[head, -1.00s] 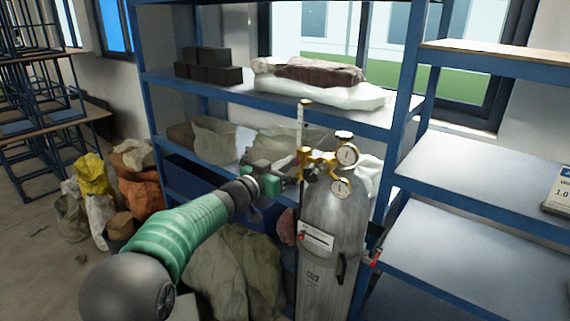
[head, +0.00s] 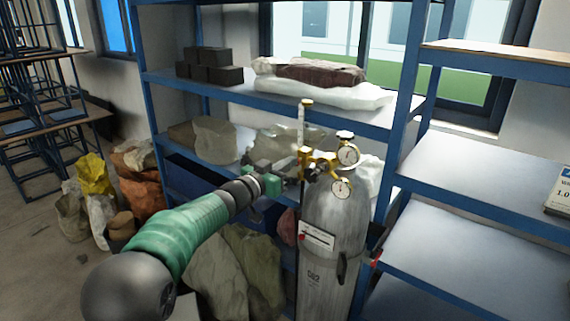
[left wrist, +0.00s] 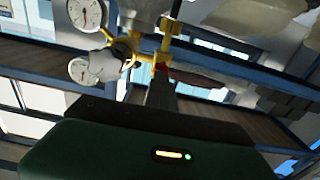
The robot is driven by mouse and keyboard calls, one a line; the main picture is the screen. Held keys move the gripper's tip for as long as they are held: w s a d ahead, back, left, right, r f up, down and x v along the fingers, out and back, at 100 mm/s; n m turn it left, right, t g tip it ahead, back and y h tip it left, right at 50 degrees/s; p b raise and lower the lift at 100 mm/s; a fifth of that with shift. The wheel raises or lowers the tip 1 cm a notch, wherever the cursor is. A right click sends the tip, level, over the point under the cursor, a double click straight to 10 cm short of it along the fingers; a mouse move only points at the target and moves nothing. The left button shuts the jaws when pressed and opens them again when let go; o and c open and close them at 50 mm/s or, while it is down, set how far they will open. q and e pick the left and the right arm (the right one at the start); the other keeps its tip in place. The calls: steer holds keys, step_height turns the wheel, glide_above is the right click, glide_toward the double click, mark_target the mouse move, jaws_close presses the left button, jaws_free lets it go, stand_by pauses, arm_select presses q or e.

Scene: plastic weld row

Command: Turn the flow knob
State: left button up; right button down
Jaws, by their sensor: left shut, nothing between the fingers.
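A grey gas cylinder (head: 330,228) stands upright in front of the shelves. On top sits a brass regulator (head: 318,160) with two round gauges (head: 348,155) and an upright clear flow tube (head: 301,125). The regulator shows close up in the left wrist view (left wrist: 125,50). I cannot clearly single out the flow knob; the brass parts at the tube's foot are small and partly covered by my fingers. My left gripper (head: 292,172) is shut and empty, its tips at or just short of the tube's foot; contact is unclear. In the left wrist view its fingers (left wrist: 161,80) point at the brass fittings.
Blue-framed shelves (head: 265,107) behind the cylinder hold sacks and dark blocks (head: 208,72). More shelves (head: 480,190) stand at the right. Sacks (head: 235,275) lie below my left arm, and others (head: 95,185) lie on the floor at the left.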

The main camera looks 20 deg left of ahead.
arm_select(q)
steer(key=shift+o, duration=1.3)
steer(key=shift+d+r, duration=0.15)
steer(key=shift+d, duration=0.35)
steer(key=o, duration=0.4)
steer(key=shift+a+f, duration=0.4)
steer(key=shift+f, duration=0.15)
steer(key=shift+v, duration=8.3)
arm_select(e)
steer(key=shift+w+d+f, duration=0.15)
steer(key=shift+w+d, duration=0.15)
steer(key=shift+w, duration=0.2)
steer(key=shift+w+d+f, duration=0.15)
steer(key=shift+w+d, duration=0.1)
steer(key=shift+w, duration=0.25)
